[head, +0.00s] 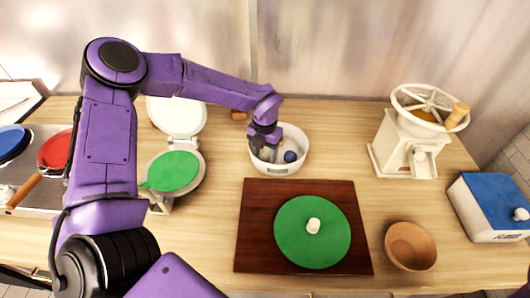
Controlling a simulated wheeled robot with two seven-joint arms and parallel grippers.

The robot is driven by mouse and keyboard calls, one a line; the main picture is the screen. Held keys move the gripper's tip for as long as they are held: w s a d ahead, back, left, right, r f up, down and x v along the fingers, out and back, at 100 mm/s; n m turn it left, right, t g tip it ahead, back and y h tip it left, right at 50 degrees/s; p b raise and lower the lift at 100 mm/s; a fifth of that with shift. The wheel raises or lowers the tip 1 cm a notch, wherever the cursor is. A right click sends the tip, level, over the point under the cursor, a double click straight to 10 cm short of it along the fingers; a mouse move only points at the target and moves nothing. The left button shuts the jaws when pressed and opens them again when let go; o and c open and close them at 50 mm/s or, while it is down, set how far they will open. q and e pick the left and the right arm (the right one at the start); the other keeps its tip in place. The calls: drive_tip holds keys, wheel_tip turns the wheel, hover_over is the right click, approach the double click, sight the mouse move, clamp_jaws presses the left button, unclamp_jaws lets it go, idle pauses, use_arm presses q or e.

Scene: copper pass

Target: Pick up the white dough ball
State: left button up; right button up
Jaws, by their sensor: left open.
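A white bowl (284,168) stands at the back middle of the counter. My left gripper (266,153) points down into the bowl, its jaws open, over the bowl's left part. A dark blue ball (290,156) lies in the bowl just right of the gripper. I cannot make out a white ball in the bowl; the gripper hides part of the inside. A small white lump (313,225) sits on a green disc (312,254), which lies on a dark red-brown board (258,205). I cannot tell whether this lump is the dough ball. My right gripper is not in view.
A white press with a green round (172,171) stands left of the bowl. A cream mill (404,147) stands at the back right. A wooden bowl (411,246) and a blue-topped box (490,205) are at the right. Red (56,150) and blue (12,143) pans are far left.

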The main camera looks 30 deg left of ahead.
use_arm(q)
drive_tip(key=shift+f, duration=0.4)
drive_tip(key=c, duration=0.8)
